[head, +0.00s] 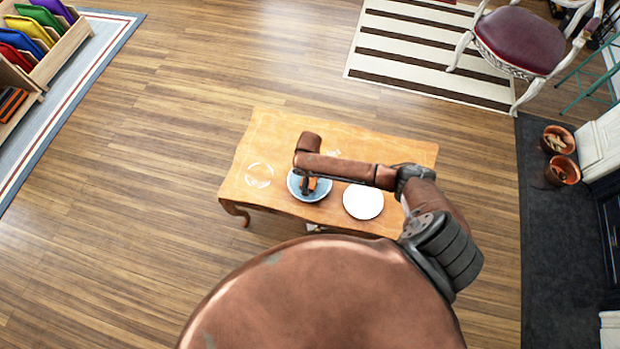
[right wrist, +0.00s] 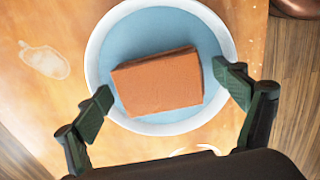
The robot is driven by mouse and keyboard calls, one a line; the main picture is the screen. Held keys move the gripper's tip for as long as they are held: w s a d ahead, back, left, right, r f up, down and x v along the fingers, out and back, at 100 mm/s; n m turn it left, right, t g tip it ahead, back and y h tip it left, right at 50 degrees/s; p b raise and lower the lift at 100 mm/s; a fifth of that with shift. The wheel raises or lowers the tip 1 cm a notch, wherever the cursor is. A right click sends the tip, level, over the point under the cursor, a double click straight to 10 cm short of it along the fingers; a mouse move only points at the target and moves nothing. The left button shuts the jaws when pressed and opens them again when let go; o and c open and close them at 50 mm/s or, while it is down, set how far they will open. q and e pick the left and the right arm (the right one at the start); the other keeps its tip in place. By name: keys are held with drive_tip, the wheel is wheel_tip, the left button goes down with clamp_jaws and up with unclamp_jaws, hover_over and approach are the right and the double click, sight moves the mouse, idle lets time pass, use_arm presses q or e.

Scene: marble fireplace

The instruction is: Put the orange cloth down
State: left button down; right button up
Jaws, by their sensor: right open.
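The orange cloth (right wrist: 157,80), folded into a thick block, lies in a blue dish (right wrist: 150,33) with a white rim in the right wrist view. In the head view the dish (head: 298,192) stands on the wooden table, and a little of the cloth (head: 322,188) shows beside my gripper. My right gripper (right wrist: 167,94) is open, with one finger on either side of the cloth and a gap at each. I cannot tell how high the fingertips are above the dish. My left gripper is not in view.
The wooden table (head: 400,152) also holds a white plate (head: 363,202) to the right of the dish and a pale ring-shaped thing (head: 259,175) to its left. A red-seated chair (head: 520,40) stands far off at the upper right. Open floor surrounds the table.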

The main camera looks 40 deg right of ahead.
use_arm(q)
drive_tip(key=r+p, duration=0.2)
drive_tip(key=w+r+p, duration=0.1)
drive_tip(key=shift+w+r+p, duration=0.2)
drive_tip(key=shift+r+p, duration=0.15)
drive_tip(key=shift+p, duration=0.05)
use_arm(e)
wheel_tip(320, 180, up, 12)
drive_tip(key=shift+r, duration=0.15)
